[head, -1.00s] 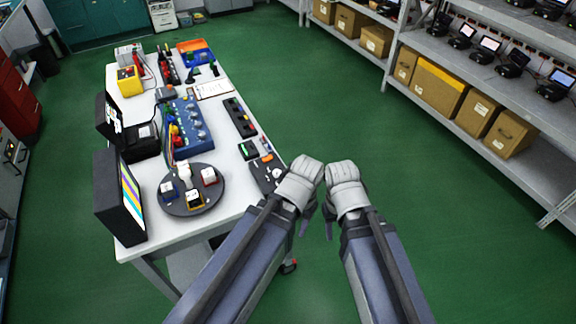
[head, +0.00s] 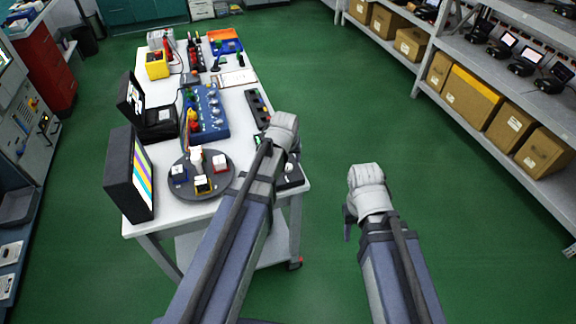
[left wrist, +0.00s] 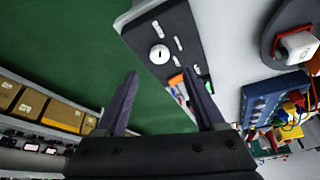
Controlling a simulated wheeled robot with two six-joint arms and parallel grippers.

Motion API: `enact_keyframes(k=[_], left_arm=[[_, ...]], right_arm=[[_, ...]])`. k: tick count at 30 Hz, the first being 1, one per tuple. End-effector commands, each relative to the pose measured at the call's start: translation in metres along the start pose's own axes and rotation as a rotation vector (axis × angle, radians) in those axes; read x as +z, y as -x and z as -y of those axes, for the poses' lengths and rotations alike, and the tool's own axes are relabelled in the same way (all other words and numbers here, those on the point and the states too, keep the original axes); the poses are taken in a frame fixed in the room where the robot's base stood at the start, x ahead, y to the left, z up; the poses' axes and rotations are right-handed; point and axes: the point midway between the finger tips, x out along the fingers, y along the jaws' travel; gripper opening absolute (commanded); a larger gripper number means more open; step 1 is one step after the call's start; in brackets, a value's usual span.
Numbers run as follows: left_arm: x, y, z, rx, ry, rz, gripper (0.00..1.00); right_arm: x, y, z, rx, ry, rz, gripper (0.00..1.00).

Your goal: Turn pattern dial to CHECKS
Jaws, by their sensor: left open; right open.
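A dark control panel (head: 294,180) lies at the near right corner of the white cart, partly hidden by my left arm in the head view. In the left wrist view the panel (left wrist: 178,28) shows a round white dial (left wrist: 159,54) with a small dark mark, and several white slots. The dial's lettering is too small to read. My left gripper (left wrist: 160,76) is open and empty, its fingers pointing towards the panel, with the dial between the fingertips in the picture. Contact cannot be seen. My right gripper (head: 350,222) hangs over the green floor, right of the cart, with nothing in it.
A monitor (head: 120,175) with coloured stripes stands on the cart's left side. A round dark turntable (head: 215,188) with several small blocks and a blue knob box (head: 213,110) stand nearby. Shelves with cardboard boxes (head: 513,127) line the right. Green floor is clear between.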

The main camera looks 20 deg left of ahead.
Motion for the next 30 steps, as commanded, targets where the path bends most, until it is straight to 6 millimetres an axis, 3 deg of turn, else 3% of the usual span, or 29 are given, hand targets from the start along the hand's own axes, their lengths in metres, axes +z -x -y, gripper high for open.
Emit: enact_keyframes(k=[18,30], left_arm=[[0.002,-0.071,-0.001,0.0,-0.001,0.002,0.71],[0.001,-0.075,-0.001,0.0,-0.002,0.002,0.7]], right_arm=[[-0.004,-0.066,0.006,0.0,0.0,0.0,0.5],[-0.004,-0.069,0.007,0.0,0.0,0.0,0.5]])
